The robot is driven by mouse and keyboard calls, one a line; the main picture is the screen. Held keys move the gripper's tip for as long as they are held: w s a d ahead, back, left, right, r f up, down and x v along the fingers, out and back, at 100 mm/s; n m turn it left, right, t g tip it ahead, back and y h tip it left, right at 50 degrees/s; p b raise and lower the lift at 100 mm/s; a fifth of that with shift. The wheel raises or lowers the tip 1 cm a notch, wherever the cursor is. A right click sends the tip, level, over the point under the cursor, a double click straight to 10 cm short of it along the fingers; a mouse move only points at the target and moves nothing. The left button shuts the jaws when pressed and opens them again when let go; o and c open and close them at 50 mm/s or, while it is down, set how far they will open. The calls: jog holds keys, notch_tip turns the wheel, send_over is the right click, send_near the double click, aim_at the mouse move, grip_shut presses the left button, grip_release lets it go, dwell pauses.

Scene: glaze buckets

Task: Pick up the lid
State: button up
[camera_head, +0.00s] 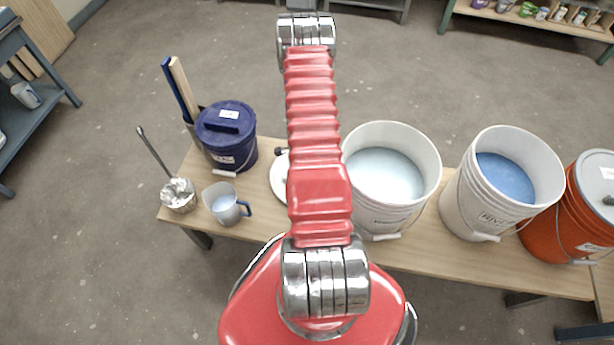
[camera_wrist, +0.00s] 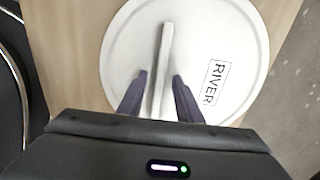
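The round white lid (camera_wrist: 235,60) lies flat on the wooden bench and has a label reading RIVER. A raised pale bar handle (camera_wrist: 164,60) crosses its middle. In the head view only the left edge of the lid (camera_head: 278,182) shows; my red arm hides the rest. My gripper (camera_wrist: 159,75) is open, with its two dark fingers on either side of the handle. A gap shows between each finger and the bar. I cannot tell how high the fingertips are above the lid.
An open white bucket of pale glaze (camera_head: 416,153) stands just right of my arm. Beyond it are another open white bucket with blue glaze (camera_head: 546,153) and an orange lidded bucket (camera_head: 553,232). A navy lidded bucket (camera_head: 245,148) and a jug (camera_head: 223,208) stand left.

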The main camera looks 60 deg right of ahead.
jog(key=shift+c, duration=0.4)
grip_shut()
dwell(0.9)
